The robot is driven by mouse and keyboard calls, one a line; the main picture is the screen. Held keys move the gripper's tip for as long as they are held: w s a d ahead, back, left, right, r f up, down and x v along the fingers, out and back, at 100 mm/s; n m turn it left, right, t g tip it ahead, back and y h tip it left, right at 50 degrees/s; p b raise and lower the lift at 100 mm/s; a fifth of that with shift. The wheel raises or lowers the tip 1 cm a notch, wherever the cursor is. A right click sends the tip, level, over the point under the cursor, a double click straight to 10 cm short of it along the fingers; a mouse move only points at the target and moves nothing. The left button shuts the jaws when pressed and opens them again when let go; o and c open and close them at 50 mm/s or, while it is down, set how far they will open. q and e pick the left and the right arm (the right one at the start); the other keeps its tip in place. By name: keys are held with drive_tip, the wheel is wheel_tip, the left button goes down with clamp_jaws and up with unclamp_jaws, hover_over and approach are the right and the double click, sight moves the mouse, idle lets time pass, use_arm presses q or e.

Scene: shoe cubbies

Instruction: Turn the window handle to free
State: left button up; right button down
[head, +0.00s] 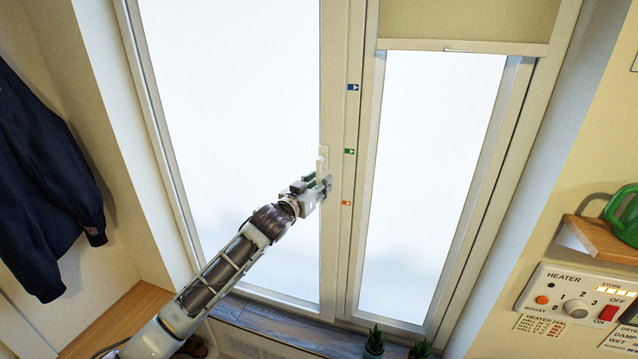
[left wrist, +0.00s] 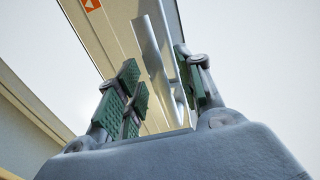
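The white window handle (head: 322,160) is on the middle frame of the window. Its upper end shows just above my left gripper (head: 320,184), and the gripper hides the rest. In the left wrist view the handle (left wrist: 158,55) reaches in between the green-padded fingers of my left gripper (left wrist: 160,90). The fingers stand apart, with the handle nearer the right finger; I cannot tell if they touch. Beside the handle, the frame carries a blue marker (head: 353,87), a green marker (head: 350,151) and an orange marker (head: 346,203). My right gripper is not in view.
A dark jacket (head: 45,190) hangs at the left. A heater panel (head: 575,305) and a shelf (head: 605,240) with a green watering can (head: 625,213) are at the right. Small potted plants (head: 374,342) stand below the window. The space before the glass is otherwise clear.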

use_arm(q)
drive_tip(key=shift+w+d, duration=0.15)
drive_tip(key=shift+w, duration=0.15)
clamp_jaws()
idle(0.4)
